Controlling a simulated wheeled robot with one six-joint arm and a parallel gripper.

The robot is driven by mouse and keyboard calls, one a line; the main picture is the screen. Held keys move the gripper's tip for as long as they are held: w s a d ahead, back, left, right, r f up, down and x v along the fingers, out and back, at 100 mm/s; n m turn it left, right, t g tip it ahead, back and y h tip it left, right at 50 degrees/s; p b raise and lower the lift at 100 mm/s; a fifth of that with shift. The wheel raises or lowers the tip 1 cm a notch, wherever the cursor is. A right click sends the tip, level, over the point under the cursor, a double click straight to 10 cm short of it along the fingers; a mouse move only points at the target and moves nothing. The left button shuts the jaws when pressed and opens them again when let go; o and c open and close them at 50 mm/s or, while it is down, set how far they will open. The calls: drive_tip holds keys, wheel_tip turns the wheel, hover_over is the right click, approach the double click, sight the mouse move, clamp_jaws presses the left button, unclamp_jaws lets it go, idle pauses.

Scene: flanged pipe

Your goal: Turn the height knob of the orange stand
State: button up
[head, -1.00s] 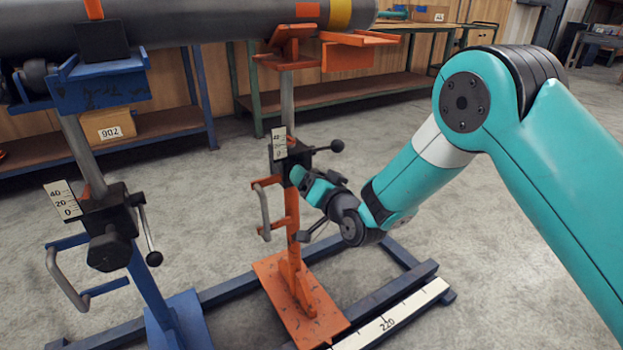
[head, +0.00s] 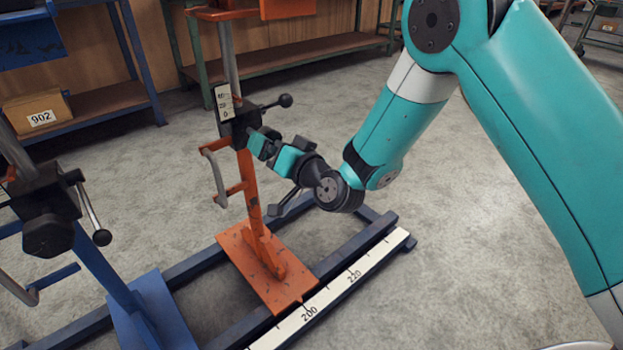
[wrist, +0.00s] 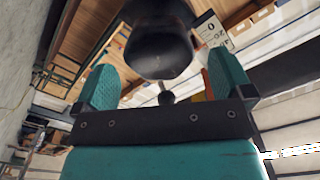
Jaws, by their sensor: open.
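The orange stand (head: 247,190) stands upright on its orange base plate (head: 262,268) in the head view. Its black clamp block with a small scale (head: 223,102) sits partway up the post. The height knob, a large dark rounded knob (wrist: 160,48), fills the top middle of the wrist view. In the head view my gripper hides most of the knob. My gripper (head: 260,142) is open at the block's right side. In the wrist view its teal fingers (wrist: 163,78) lie to either side of the knob's near end. I cannot tell whether they touch it.
A black ball-ended lever (head: 284,101) sticks out right of the block, above my gripper. A bent handle (head: 215,178) is on the stand's left. A blue stand (head: 140,305) is at left. A rail with a white scale (head: 330,295) crosses the floor. Right floor is clear.

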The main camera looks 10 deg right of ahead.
drive_tip(key=b+v, duration=1.1)
drive_tip(key=v, duration=0.1)
drive_tip(key=shift+s+d, duration=0.1)
drive_tip(key=s+a+r+n+g+y+p, duration=0.2)
drive_tip(key=s+a+r+n+g+p, duration=0.1)
drive_tip(key=s+r+n+g+p, duration=0.45)
drive_tip(key=s+d+r+g+h+p, duration=0.3)
drive_tip(key=s+d+g+h+p, duration=0.35)
drive_tip(key=s+d, duration=0.65)
wheel_tip(320, 180, up, 38)
drive_tip(key=s+a+g+h+p, duration=0.1)
drive_tip(key=s+p, duration=0.1)
drive_tip(key=p, duration=3.4)
drive_tip(key=shift+a+f+m+p, duration=0.2)
drive_tip(key=shift+a+m+p, duration=0.1)
drive_tip(key=shift+a+m, duration=0.05)
